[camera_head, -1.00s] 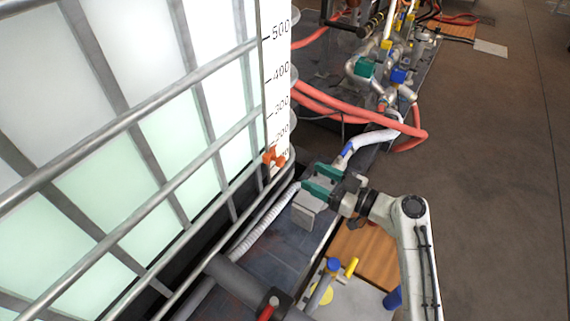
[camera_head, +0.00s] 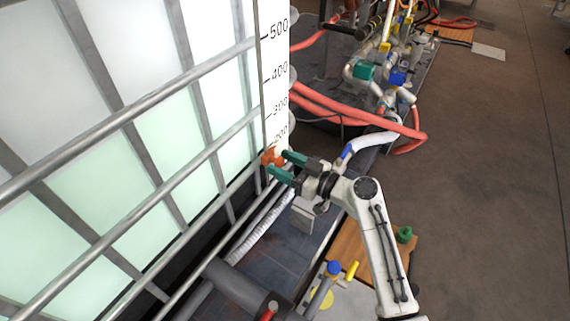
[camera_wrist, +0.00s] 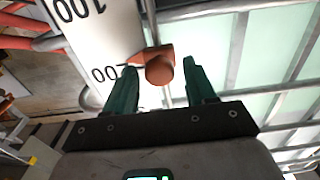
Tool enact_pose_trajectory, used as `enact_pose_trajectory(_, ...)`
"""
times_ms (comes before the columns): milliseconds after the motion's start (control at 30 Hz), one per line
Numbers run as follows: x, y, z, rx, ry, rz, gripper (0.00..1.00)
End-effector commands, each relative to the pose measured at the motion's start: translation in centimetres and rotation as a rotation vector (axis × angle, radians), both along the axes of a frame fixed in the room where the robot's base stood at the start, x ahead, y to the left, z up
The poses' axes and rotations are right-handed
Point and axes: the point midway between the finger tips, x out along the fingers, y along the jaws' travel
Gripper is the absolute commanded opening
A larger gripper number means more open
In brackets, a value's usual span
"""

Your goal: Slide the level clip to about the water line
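The level clip (camera_head: 270,157) is orange and sits low on the white scale strip (camera_head: 276,100), below the 200 mark. In the wrist view the clip (camera_wrist: 159,67) shows a round knob and a pointed tip. The water line shows on the tank (camera_head: 130,150) as the top edge of the pale green zone, well above the clip. My gripper (camera_head: 282,165) has teal fingers and is open at the clip. In the wrist view my gripper (camera_wrist: 162,78) has one finger on each side of the knob, with a gap beside the right finger.
Metal cage bars (camera_head: 150,105) cross the front of the tank close to the strip. Red hoses (camera_head: 350,108) and a white hose (camera_head: 372,142) lie behind my gripper. A wooden board (camera_head: 350,245) and pipes lie below my arm. Open floor is at right.

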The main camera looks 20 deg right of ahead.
Motion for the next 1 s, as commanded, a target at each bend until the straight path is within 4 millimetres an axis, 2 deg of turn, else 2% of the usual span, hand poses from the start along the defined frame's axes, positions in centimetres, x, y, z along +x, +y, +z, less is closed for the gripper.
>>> enact_pose_trajectory(67, -0.02, -0.01, 0.0, 0.0, 0.0, 0.0, 0.47)
enact_pose_trajectory(567, -0.03, -0.01, -0.01, 0.0, 0.0, 0.0, 0.0)
enact_pose_trajectory(867, -0.04, -0.01, 0.04, 0.0, 0.0, 0.0, 0.0)
enact_pose_trajectory(1000, -0.03, 0.01, 0.97, -0.001, -0.001, 0.001, 0.0)
